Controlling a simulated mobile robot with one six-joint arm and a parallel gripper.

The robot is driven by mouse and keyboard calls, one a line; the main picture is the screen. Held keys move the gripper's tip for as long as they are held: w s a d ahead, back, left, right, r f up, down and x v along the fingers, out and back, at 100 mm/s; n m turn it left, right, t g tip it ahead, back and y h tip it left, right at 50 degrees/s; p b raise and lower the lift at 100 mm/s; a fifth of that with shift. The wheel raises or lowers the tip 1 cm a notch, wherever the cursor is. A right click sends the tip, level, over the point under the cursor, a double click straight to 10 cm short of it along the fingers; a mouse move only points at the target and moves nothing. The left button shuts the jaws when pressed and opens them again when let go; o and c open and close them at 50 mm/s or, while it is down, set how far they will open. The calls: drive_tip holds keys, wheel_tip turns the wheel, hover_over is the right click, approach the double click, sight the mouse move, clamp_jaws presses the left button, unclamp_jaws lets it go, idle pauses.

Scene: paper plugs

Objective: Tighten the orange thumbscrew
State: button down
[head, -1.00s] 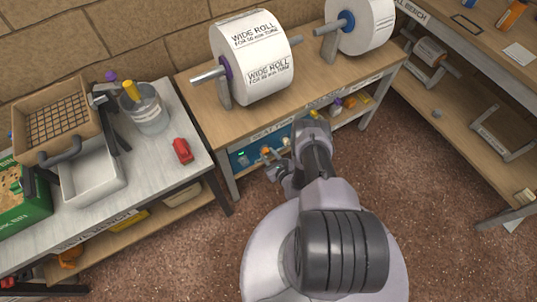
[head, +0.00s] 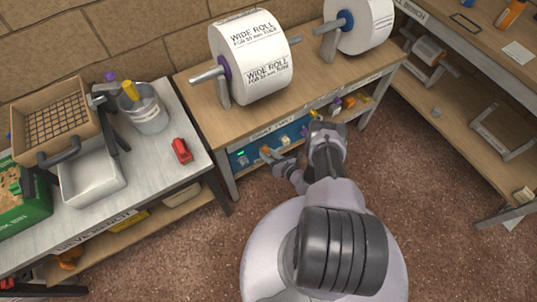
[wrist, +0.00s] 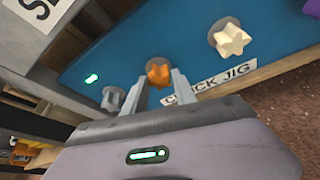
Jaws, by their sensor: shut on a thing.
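The orange thumbscrew (wrist: 158,72) is a lobed knob on the blue jig panel (wrist: 190,22) in the wrist view. My gripper (wrist: 159,80) has one finger on each side of it and is shut on it. The fingers cover part of its sides. In the head view the blue panel (head: 244,160) sits under the bench top with the rolls. There, my gripper (head: 272,158) reaches the panel, and the thumbscrew is too small to make out clearly.
A grey knob (wrist: 112,98) lies left of the thumbscrew and a white star knob (wrist: 230,40) right of it. A green light (wrist: 92,78) glows on the panel. A bench leg (head: 228,183) stands left of the panel. The brown floor (head: 420,200) is open to the right.

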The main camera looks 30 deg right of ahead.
drive_tip(key=shift+d+m+y, duration=0.1)
drive_tip(key=shift+m+y, duration=0.7)
drive_tip(key=shift+m, duration=0.3)
drive_tip(key=shift+w, duration=0.1)
drive_tip(key=shift+r, duration=0.1)
drive_tip(key=c, duration=1)
unclamp_jaws()
drive_tip(key=p+v, duration=0.5)
drive_tip(key=v, duration=1.2)
drive_tip(key=shift+s+f, duration=0.25)
drive_tip(key=shift+s, duration=0.05)
